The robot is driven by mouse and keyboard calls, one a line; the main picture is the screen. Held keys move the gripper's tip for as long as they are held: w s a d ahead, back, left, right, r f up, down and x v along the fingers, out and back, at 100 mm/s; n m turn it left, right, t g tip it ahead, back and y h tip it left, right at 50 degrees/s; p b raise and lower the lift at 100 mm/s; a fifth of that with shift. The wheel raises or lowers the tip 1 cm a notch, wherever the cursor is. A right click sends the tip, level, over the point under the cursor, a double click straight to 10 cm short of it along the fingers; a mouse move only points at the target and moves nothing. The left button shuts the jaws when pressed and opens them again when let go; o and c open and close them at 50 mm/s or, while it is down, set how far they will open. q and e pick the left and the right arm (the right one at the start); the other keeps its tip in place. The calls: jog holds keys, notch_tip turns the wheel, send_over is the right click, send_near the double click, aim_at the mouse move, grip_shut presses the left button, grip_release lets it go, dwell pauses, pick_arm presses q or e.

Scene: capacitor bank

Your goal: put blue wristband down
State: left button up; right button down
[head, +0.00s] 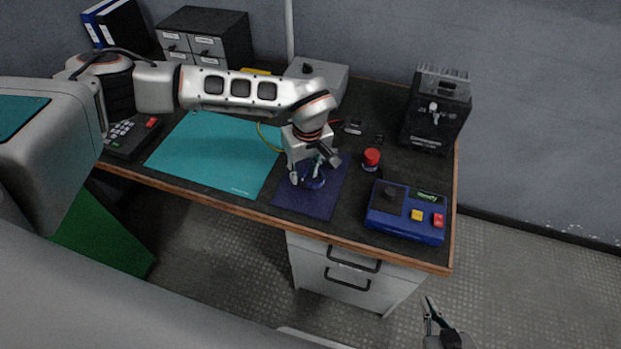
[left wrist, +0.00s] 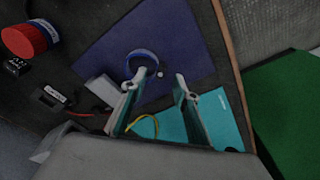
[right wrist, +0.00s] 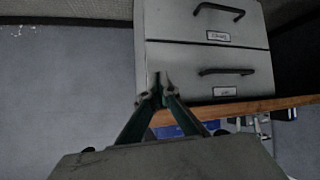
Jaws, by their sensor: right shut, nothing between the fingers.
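The blue wristband (head: 314,182) is a ring over the dark blue mat (head: 325,204). In the left wrist view the wristband (left wrist: 142,53) appears to lie on the mat (left wrist: 185,45), just past my left fingertips. My left gripper (head: 314,170) points down over the mat, and its fingers (left wrist: 158,82) are spread apart. One fingertip overlaps the near edge of the band in that view; I cannot tell whether they touch. My right gripper (head: 429,304) is off the desk, low at the front right. Its fingertips (right wrist: 160,88) are together and empty.
A red-capped jar (head: 371,159) and a blue control box (head: 405,212) stand right of the mat. A teal mat (head: 215,155) lies to the left. A black device (head: 436,110) stands at the back right. Drawers (right wrist: 205,55) under the desk face my right gripper.

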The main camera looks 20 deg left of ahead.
aim_at(303, 181)
pick_arm(q)
jog(key=shift+w+a+f, duration=0.15)
jog(key=shift+f, duration=1.4)
jog(key=shift+c, duration=0.4)
grip_shut()
jog(key=shift+r, duration=0.1)
notch_tip(303, 181, up, 20)
jog(key=s+a+f+m+h, duration=0.1)
jog(key=s+a+m, duration=0.5)
jog(key=s+m, duration=0.2)
jog(key=shift+s+a+f+m, duration=0.15)
jog(key=shift+s+a+m, duration=0.2)
jog(key=shift+s, duration=0.2)
